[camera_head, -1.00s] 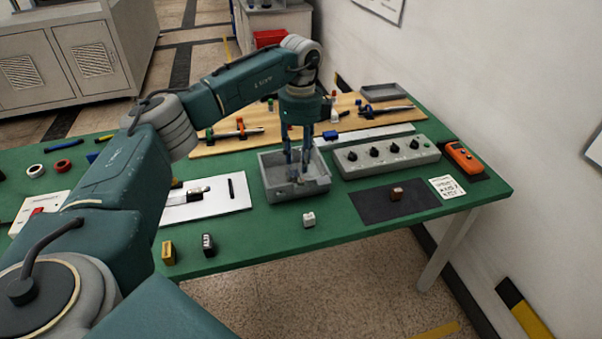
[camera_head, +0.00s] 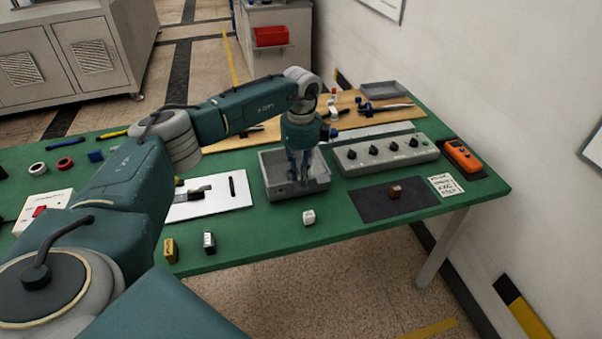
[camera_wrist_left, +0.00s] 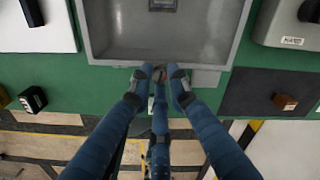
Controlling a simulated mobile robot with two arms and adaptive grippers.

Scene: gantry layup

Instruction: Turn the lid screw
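I cannot pick out a lid screw in either view. My left gripper (camera_head: 299,180) points down at the grey tray (camera_head: 270,188) in the head view, its fingers in front of the tray's interior. In the left wrist view, its blue fingers (camera_wrist_left: 160,76) have dark tips that stand apart near the tray's front wall. A small reddish patch shows between the tips, too small to identify. I see nothing clearly held. The tray also shows in the left wrist view (camera_wrist_left: 100,30), with a small dark grey piece (camera_wrist_left: 162,5) inside. My right gripper is not in view.
A grey box with black knobs (camera_head: 385,163) stands right of the tray. A white block (camera_head: 308,217) is in front, and a brown block (camera_head: 396,191) lies on a dark mat (camera_head: 420,196). A white plate (camera_head: 235,203) lies left. An orange meter (camera_head: 462,155) is far right.

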